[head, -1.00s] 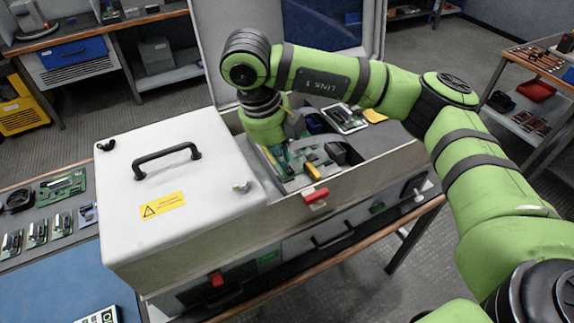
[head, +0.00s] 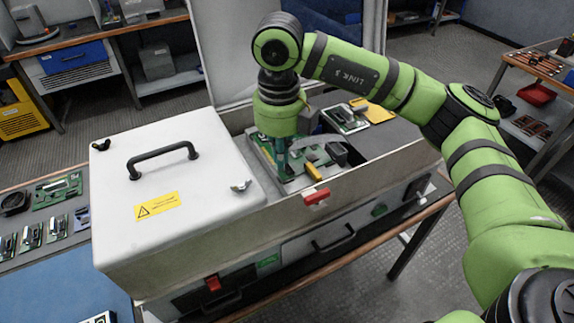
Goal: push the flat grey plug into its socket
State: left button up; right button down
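My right arm reaches in from the right, and its wrist points down into the open bay of the grey cabinet (head: 345,187). My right gripper (head: 283,160) is below the green wrist, low over the green circuit board (head: 262,150) in the bay. Its fingertips are small and mostly hidden by the wrist and board parts, so I cannot tell whether they are open or hold anything. Grey parts (head: 318,154) lie just right of the gripper; I cannot make out which is the flat grey plug, or its socket. My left gripper is not in view.
A white lid with a black handle (head: 161,157) and warning label covers the cabinet's left part. The bay's front wall has a red latch (head: 316,197). A raised panel stands behind. Loose boards (head: 57,190) lie on the left bench; another board (head: 346,118) lies behind the bay.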

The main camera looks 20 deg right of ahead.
dwell(0.3)
jog(key=shift+d+f+n+b, duration=0.1)
jog(key=shift+d+n+b, duration=0.15)
jog(key=shift+n+b, duration=0.6)
jog(key=shift+d+n+b, duration=0.2)
jog(key=shift+n, duration=0.85)
jog(key=shift+d+n+b, duration=0.2)
jog(key=shift+n, duration=0.8)
jog(key=shift+d, duration=0.4)
jog(key=shift+f+b, duration=0.4)
jog(key=shift+b, duration=0.2)
jog(key=c, duration=1.4)
grip_release()
jog(key=shift+o, duration=0.2)
jog(key=shift+r, duration=0.15)
